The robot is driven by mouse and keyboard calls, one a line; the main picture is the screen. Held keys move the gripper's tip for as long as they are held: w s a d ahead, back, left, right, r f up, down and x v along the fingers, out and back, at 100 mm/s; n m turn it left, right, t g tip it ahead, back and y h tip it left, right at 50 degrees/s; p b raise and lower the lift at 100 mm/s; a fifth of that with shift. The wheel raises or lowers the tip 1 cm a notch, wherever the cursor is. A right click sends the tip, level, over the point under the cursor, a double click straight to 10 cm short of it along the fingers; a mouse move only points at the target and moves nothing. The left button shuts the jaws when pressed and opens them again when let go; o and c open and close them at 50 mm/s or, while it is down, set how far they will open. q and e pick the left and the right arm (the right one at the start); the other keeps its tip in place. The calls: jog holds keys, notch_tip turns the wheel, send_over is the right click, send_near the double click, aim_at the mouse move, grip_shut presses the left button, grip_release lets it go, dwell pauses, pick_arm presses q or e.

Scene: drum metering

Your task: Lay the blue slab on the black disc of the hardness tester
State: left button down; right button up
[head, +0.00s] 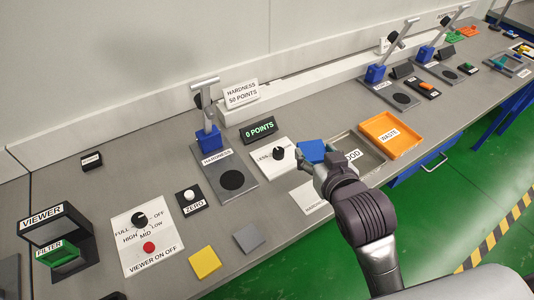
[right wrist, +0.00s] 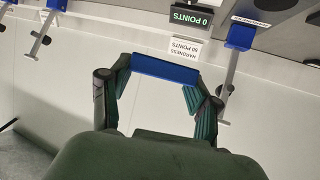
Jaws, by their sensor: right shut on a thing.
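The blue slab (head: 313,151) is held by my right gripper (head: 322,165), above the bench between the hardness tester and the grey tray. In the right wrist view the slab (right wrist: 165,69) spans between the two fingers of the gripper (right wrist: 160,85). The hardness tester has a grey base plate (head: 217,164), a blue post with a lever (head: 207,132) and a black disc (head: 232,180). The disc is bare, to the left of the slab. The slab is apart from the disc. My left gripper is not in view.
A black display (head: 259,130) reads 0 POINTS, near a HARDNESS 50 POINTS sign (head: 242,97). A white knob panel (head: 275,155) lies between tester and gripper. A yellow slab (head: 204,262) and a grey slab (head: 249,238) lie in front. An orange WASTE tray (head: 405,145) stands right.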

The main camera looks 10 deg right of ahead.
jog(key=shift+w+f, duration=0.1)
jog(key=shift+f, duration=0.15)
notch_tip(320, 180, down, 7)
jog(key=d+n+g+y, duration=0.1)
jog(key=d+n+y, duration=0.1)
jog(key=n+y, duration=0.2)
jog(key=shift+w+y, duration=0.2)
jog(key=shift+y, duration=0.3)
jog(key=p, duration=0.2)
send_over(284, 230)
notch_tip(284, 230, down, 7)
jog(key=shift+w+r, duration=0.1)
jog(key=shift+f, duration=0.3)
notch_tip(284, 230, down, 3)
jog(key=shift+r+p, duration=0.2)
jog(key=shift+p, duration=0.5)
jog(key=shift+f, duration=0.25)
